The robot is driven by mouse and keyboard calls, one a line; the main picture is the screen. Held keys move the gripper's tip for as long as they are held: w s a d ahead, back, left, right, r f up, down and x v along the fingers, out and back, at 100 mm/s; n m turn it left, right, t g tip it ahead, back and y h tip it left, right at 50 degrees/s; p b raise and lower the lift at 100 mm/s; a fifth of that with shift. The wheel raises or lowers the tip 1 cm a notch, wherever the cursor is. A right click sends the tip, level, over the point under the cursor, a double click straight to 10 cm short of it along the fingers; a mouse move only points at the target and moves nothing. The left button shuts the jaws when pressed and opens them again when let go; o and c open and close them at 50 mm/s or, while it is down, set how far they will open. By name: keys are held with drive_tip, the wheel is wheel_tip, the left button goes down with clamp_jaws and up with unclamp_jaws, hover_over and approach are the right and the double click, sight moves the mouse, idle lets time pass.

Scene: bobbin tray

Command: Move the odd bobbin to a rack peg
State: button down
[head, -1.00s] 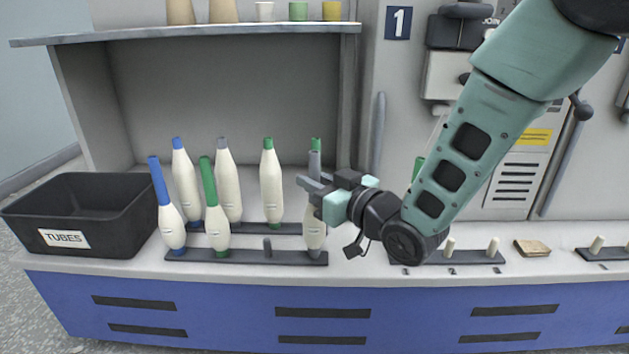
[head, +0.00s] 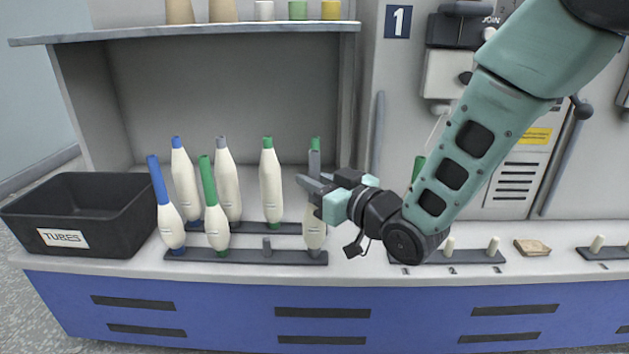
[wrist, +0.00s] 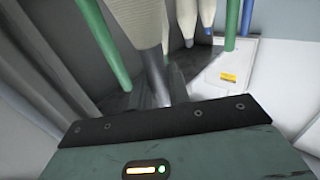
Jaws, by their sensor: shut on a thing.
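My gripper (head: 312,184) is shut on the grey tube of a cream-wound bobbin (head: 314,232) at the right end of the front row. This bobbin stands upright, its foot at the dark front peg strip (head: 190,256); whether it is still seated there I cannot tell. Its cream body also shows in the wrist view (wrist: 138,22), with the grey tube running down to the gripper. Other upright bobbins have blue, green or grey tubes, such as a blue one (head: 171,225) and a green one (head: 217,226). The odd one cannot be told for sure.
A bare peg (head: 267,247) stands left of the gripped bobbin. A black TUBES bin (head: 100,240) is at far left. Right of my gripper, a peg strip (head: 470,257) carries bare pale pegs; my arm hides part of it and a green-topped thing (head: 418,167). A shelf (head: 190,35) hangs above.

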drive_tip(key=shift+f+b, duration=0.55)
drive_tip(key=shift+f, duration=0.05)
drive_tip(key=c, duration=1.6)
unclamp_jaws()
